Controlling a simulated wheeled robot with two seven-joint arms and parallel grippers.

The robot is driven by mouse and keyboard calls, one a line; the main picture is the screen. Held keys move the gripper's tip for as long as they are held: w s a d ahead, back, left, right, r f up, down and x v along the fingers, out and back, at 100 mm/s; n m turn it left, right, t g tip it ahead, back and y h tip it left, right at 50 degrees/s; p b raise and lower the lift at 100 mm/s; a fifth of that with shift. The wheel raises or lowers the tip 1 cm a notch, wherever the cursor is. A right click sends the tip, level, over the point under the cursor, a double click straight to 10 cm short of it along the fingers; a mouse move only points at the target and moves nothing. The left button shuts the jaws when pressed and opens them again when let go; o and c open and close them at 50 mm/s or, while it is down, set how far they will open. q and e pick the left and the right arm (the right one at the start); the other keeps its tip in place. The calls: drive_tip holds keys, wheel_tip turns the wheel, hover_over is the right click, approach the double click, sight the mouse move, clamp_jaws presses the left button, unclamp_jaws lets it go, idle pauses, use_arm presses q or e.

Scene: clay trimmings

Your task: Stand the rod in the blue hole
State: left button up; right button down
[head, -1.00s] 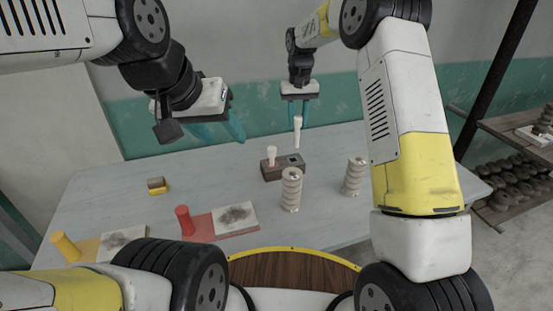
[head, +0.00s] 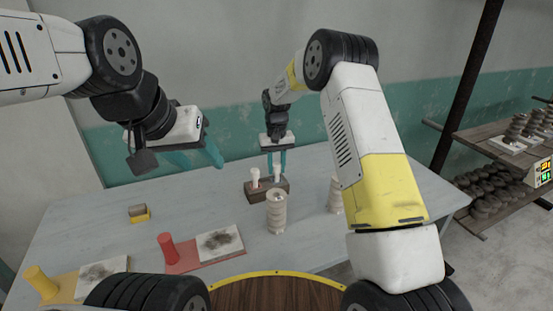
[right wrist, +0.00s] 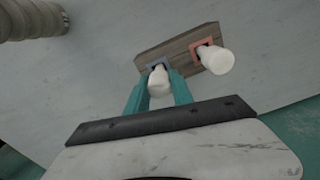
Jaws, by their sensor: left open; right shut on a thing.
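A dark wooden block (head: 266,194) lies on the table, with a blue-edged hole (right wrist: 153,64) and a red-edged hole (right wrist: 197,48). My right gripper (head: 276,170) is shut on a pale rod (head: 277,174). The held rod (right wrist: 159,83) is upright, its lower end at the blue-edged hole. How deep it sits cannot be told. A second pale rod (head: 255,177) stands in the red-edged hole; it also shows in the right wrist view (right wrist: 216,59). My left gripper (head: 205,158) is open and empty above the table, left of the block.
A ribbed pale stack (head: 276,212) stands just in front of the block, another (head: 335,196) to its right, partly behind my right arm. A red cylinder (head: 167,248), a yellow cylinder (head: 40,281) and a small brown piece on yellow (head: 138,212) are at left.

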drive_tip(key=shift+f, duration=0.2)
drive_tip(key=c, duration=1.1)
unclamp_jaws()
